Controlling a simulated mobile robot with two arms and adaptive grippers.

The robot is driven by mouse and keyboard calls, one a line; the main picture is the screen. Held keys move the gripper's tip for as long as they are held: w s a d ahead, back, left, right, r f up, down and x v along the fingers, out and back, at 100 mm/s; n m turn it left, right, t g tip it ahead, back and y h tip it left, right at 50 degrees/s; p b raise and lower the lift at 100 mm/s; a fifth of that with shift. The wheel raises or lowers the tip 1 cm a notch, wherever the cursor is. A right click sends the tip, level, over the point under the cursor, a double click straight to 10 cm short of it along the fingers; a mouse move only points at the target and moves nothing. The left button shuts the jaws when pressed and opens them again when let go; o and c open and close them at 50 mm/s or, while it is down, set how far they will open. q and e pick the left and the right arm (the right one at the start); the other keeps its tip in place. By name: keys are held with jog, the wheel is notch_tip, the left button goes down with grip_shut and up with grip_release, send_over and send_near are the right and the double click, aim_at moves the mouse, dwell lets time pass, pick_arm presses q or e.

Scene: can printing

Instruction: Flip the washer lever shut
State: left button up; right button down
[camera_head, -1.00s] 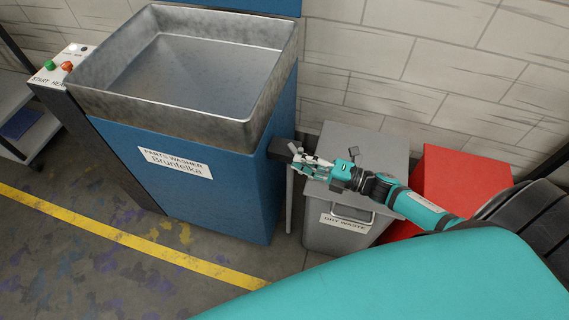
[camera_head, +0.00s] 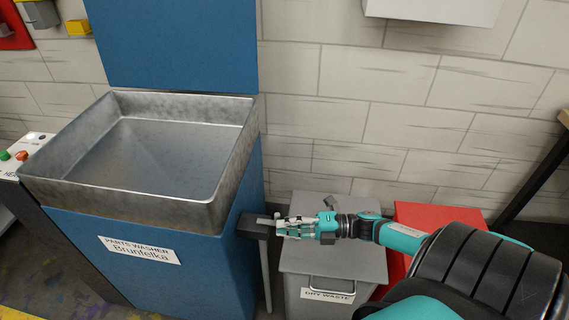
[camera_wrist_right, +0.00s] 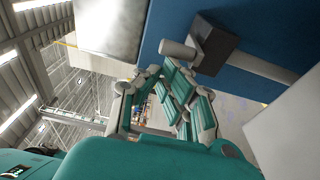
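The blue parts washer (camera_head: 160,255) with its metal basin (camera_head: 130,205) stands at the left in the head view. Its lever (camera_head: 251,228) is a dark block with a short grey stub on the right side of the washer. In the right wrist view, the lever's dark block (camera_wrist_right: 215,45) and grey round stub (camera_wrist_right: 178,48) show just beyond the fingers. My right gripper (camera_head: 279,227) is beside the lever, to its right. In the wrist view its fingers (camera_wrist_right: 152,98) stand apart with nothing between them. Whether a fingertip touches the stub is unclear. My left gripper is not in view.
A grey dry waste bin (camera_head: 335,265) stands below my right forearm, with a red bin (camera_head: 440,215) to its right. A brick wall (camera_head: 400,120) is behind. A blue panel (camera_head: 170,40) rises behind the basin. A button box (camera_head: 20,155) is at the left.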

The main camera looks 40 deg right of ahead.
jog(key=shift+w+d+r, duration=0.1)
jog(key=shift+w+d, duration=0.15)
jog(key=shift+d, duration=0.1)
jog(key=v, duration=1.2)
jog(key=shift+s+a, duration=0.25)
jog(key=shift+a, duration=0.05)
jog(key=shift+a, duration=0.1)
